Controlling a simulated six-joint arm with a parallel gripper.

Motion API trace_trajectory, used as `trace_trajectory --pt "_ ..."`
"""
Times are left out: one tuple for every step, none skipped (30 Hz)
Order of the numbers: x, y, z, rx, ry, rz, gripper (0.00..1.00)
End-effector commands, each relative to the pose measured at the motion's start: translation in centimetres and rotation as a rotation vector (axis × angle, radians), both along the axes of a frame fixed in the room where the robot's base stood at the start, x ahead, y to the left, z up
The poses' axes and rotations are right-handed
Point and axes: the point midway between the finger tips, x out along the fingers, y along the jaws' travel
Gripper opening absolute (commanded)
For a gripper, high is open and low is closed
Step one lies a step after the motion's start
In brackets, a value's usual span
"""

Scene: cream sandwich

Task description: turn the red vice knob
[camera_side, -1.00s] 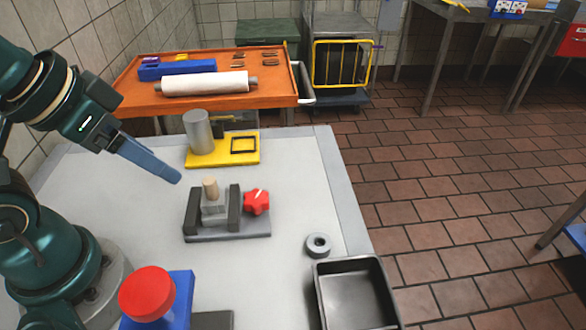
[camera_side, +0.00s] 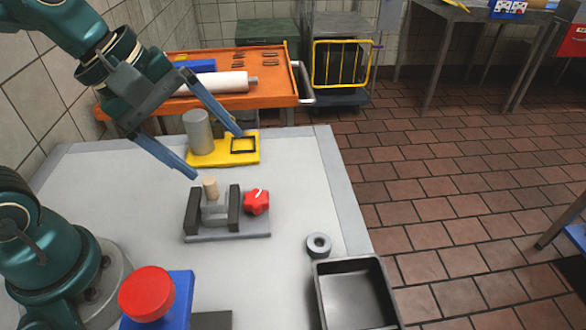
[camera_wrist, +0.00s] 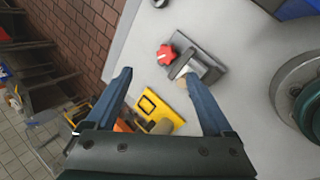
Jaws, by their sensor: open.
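The red vice knob (camera_side: 256,202) is star-shaped with a white mark and sits on the right side of the grey vice (camera_side: 228,236) on the table. A short tan peg (camera_side: 210,188) stands upright between the vice jaws. In the wrist view the red knob (camera_wrist: 166,54) shows beyond the fingertips, with the vice (camera_wrist: 207,60) to its right. My gripper (camera_side: 217,156) is open and empty, above and behind the vice in the side view. Its blue fingers are spread wide and appear apart from the knob. The right finger partly covers the peg in the wrist view.
A yellow plate (camera_side: 208,158) with a grey cylinder (camera_side: 197,131) stands behind the vice. A grey ring (camera_side: 319,245) and a dark tray (camera_side: 356,262) are at the front right. A red button on a blue box (camera_side: 184,290) is at the front left.

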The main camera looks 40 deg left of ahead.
Motion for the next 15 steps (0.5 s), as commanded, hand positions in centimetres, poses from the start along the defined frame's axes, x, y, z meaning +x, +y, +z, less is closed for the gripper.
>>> trace_trajectory --pt "1.0 -0.1 -0.8 -0.084 0.069 0.129 0.86" --pt "1.6 -0.1 -1.2 -0.133 0.106 0.209 0.86" --pt "2.3 -0.1 -1.8 -0.192 0.155 0.31 0.86" --pt "2.8 -0.1 -2.3 -0.232 0.191 0.38 0.86" --pt "3.3 0.0 -2.8 -0.267 0.224 0.445 0.86" --pt "3.8 0.1 -3.6 -0.305 0.268 0.524 0.86" --pt "4.1 0.2 -4.1 -0.328 0.299 0.572 0.86" --pt "4.4 0.3 -4.7 -0.345 0.326 0.614 0.86" --pt "4.7 0.4 -5.4 -0.364 0.358 0.658 0.86" --pt "4.8 0.5 -5.9 -0.371 0.378 0.681 0.86" --pt "4.8 0.6 -6.3 -0.374 0.396 0.693 0.86" --pt "4.8 0.7 -6.9 -0.376 0.417 0.706 0.86" --pt "4.8 0.7 -7.2 -0.376 0.429 0.712 0.86" --pt "4.7 0.8 -7.5 -0.374 0.442 0.716 0.86" --pt "4.7 0.9 -7.8 -0.372 0.452 0.72 0.86"
